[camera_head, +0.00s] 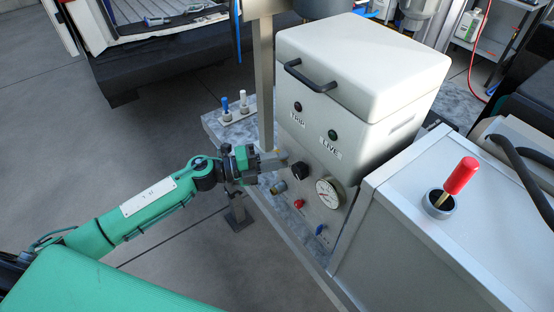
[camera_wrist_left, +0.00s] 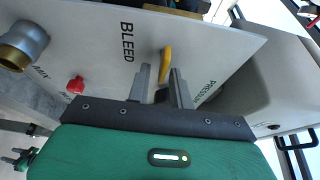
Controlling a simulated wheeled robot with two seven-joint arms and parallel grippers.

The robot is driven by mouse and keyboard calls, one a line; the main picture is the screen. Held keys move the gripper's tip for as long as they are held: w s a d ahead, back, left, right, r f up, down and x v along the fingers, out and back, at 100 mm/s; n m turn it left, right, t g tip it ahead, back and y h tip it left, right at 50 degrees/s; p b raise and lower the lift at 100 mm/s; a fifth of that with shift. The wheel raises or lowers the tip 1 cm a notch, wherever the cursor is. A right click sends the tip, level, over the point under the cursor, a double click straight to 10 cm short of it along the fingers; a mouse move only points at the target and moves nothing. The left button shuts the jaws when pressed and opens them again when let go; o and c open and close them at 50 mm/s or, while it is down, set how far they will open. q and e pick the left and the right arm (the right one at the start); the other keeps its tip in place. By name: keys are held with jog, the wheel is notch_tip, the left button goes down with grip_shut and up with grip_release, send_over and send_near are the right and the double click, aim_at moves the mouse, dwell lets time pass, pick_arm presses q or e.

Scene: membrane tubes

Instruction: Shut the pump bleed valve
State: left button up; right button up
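The bleed valve shows in the left wrist view as a small yellow lever (camera_wrist_left: 166,62) on the pale panel, beside the word BLEED. My left gripper (camera_wrist_left: 160,80) points at it with its two grey fingers apart. The lever lies in the gap between the fingertips, closer to the right finger; I cannot tell whether they touch. In the head view my left gripper (camera_head: 284,158) reaches the front of the white pump unit (camera_head: 362,60) from the left and hides the valve. My right gripper is not in view.
On the panel are a black knob (camera_head: 300,171), a round gauge (camera_head: 328,193), a red button (camera_head: 299,204), a brass-and-grey fitting (camera_wrist_left: 22,45) and a blue part (camera_head: 320,229). A metal post (camera_head: 262,90) stands close behind my gripper. A red-handled switch (camera_head: 460,176) stands on the right cabinet.

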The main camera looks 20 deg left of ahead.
pick_arm(q)
jog(key=shift+o, duration=0.2)
jog(key=b+v, duration=0.5)
jog(key=v, duration=0.8)
jog(key=shift+s+a, duration=0.25)
jog(key=shift+a, duration=0.05)
jog(key=shift+r, duration=0.1)
